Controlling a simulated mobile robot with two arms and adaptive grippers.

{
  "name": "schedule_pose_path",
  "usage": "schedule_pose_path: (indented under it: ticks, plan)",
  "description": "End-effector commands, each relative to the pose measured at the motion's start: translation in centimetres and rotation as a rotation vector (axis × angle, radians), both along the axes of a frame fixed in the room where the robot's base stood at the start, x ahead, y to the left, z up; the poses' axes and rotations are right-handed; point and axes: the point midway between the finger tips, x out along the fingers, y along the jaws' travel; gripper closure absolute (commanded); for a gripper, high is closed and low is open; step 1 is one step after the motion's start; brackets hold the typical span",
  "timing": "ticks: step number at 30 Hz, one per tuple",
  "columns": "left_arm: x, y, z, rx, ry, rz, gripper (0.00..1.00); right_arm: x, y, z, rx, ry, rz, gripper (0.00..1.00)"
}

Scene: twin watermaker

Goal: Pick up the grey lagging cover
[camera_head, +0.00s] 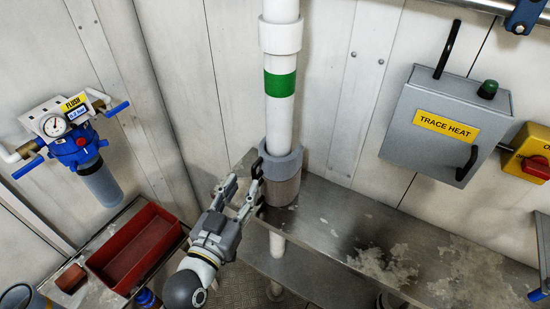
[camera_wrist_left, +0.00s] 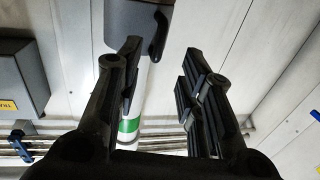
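The grey lagging cover (camera_head: 281,165) is a short cylinder around the foot of the white pipe, upright, with a black handle (camera_head: 257,168) on its left side. My left gripper (camera_head: 243,187) is open just left of the cover, its fingertips close to the handle. In the left wrist view, my gripper's two dark fingers (camera_wrist_left: 160,62) are apart with nothing between their pads. The handle (camera_wrist_left: 158,38) shows in line with the gap between them, and part of the cover (camera_wrist_left: 122,14) shows at the top edge. I cannot tell whether a finger touches it. My right gripper is not in view.
The white pipe (camera_head: 281,110) has a green band. A steel bench (camera_head: 335,235) with worn patches runs to the right. A red tray (camera_head: 135,247) and a blue filter unit (camera_head: 78,145) are at left. A grey trace heat box (camera_head: 445,125) hangs on the wall at right.

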Motion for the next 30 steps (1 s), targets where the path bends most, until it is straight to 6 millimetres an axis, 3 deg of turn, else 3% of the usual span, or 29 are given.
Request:
schedule_pose_path:
  ticks: [9,19,27,30]
  plan:
    - [3.5,-1.8,0.3,-0.001,-0.002,0.001,0.65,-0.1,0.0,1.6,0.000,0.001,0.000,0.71]
    - [4.0,-2.1,0.2,-0.001,0.000,0.001,0.65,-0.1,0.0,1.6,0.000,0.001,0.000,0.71]
    - [4.0,-2.1,0.2,0.000,-0.001,0.001,0.97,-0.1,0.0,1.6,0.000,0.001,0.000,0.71]
    - [4.0,-2.1,0.2,0.000,-0.001,0.001,1.00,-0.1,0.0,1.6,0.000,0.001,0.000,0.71]
